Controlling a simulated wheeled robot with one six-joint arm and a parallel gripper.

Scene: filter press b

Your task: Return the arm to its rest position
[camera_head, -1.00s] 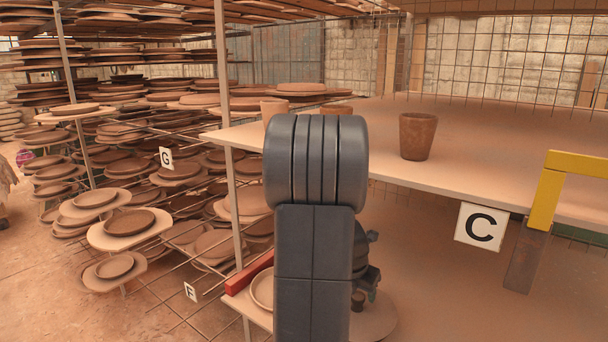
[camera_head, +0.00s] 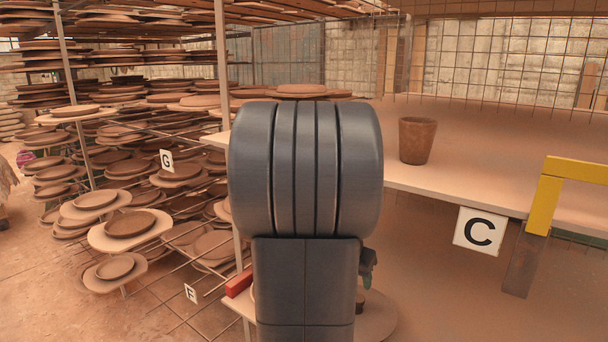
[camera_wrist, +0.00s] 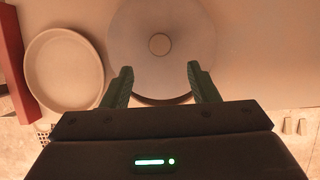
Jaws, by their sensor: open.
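My gripper (camera_wrist: 160,85) shows in the wrist view with its two green fingers apart and nothing between them. It is above a round, pale disc (camera_wrist: 185,30) with a small round knob or hole at its centre. In the head view my arm stands upright in the middle and hides most of the gripper; only a small part shows at the arm's right edge. Under it, part of the round disc (camera_head: 378,318) shows on the lower surface.
A brown pot (camera_head: 417,140) stands on the upper shelf (camera_head: 480,190) with sign C (camera_head: 479,230). A yellow bracket (camera_head: 545,200) is at right. Racks of clay plates (camera_head: 130,222) fill the left. A round dish (camera_wrist: 63,70) and red bar (camera_wrist: 14,60) lie beside the disc.

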